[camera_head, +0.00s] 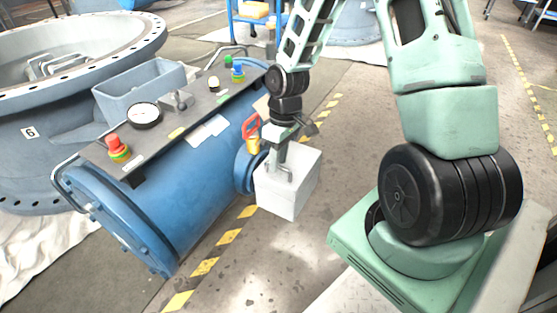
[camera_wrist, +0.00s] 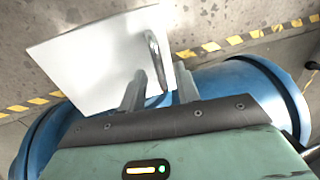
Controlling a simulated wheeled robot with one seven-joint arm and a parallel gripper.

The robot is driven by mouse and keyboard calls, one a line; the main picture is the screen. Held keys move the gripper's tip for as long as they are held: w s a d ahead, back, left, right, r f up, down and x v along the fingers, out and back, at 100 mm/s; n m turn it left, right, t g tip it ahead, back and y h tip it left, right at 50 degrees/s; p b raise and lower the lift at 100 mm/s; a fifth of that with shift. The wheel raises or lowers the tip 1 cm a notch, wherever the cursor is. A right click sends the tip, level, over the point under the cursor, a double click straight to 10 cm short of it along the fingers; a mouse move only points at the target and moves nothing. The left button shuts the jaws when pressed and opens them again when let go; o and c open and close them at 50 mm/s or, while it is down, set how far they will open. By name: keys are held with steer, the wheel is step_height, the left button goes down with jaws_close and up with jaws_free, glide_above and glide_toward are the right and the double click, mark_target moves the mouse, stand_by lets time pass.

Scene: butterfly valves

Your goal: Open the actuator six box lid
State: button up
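A white box (camera_head: 285,196) stands against the right end of the blue actuator (camera_head: 190,205), near a round blue flange. Its white top, the lid (camera_wrist: 95,62), fills the upper left of the wrist view and looks closed in the head view. A bent metal handle (camera_wrist: 153,58) rises from the lid. My gripper (camera_head: 281,172) points down over the lid. In the wrist view its two grey fingers (camera_wrist: 161,74) are apart, with the handle between or just beyond their tips. I cannot tell whether a finger touches it.
The actuator's dark panel carries a gauge (camera_head: 145,116), a red button (camera_head: 117,145) and other knobs. A red lever (camera_head: 250,125) stands close behind my gripper. An open grey bin (camera_head: 140,85) and a large valve body marked 6 (camera_head: 40,140) are left. Floor in front is clear.

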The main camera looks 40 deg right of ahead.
jaws_close()
